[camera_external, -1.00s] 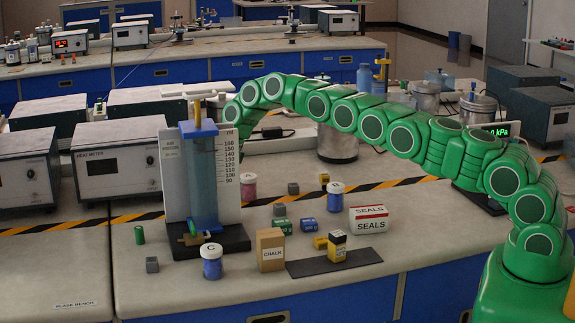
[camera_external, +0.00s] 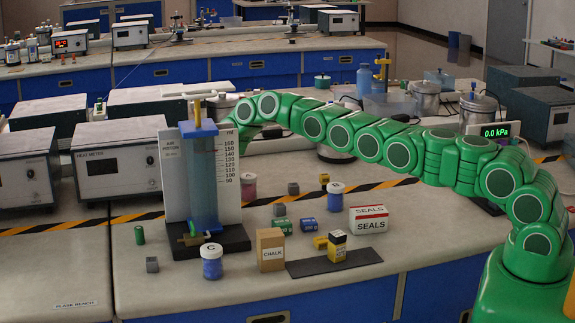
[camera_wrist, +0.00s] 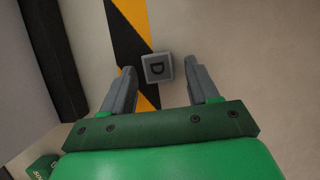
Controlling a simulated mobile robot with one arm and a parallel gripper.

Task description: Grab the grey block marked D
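The grey block marked D (camera_wrist: 157,68) shows in the wrist view, its letter face up towards the camera. It lies between the two finger ends of my gripper (camera_wrist: 161,72), with a gap on the right and a narrower one on the left. My gripper is open and empty. In the external view my gripper is hidden behind the white air piston panel (camera_external: 174,180). I cannot make out the letter D on any block in that view.
Black and yellow tape (camera_wrist: 130,40) runs beside the block. A long dark object (camera_wrist: 48,55) lies at the left in the wrist view. Grey blocks (camera_external: 293,188), a chalk box (camera_external: 270,250) and a seals box (camera_external: 369,219) stand on the front bench. Bench right of the block looks clear.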

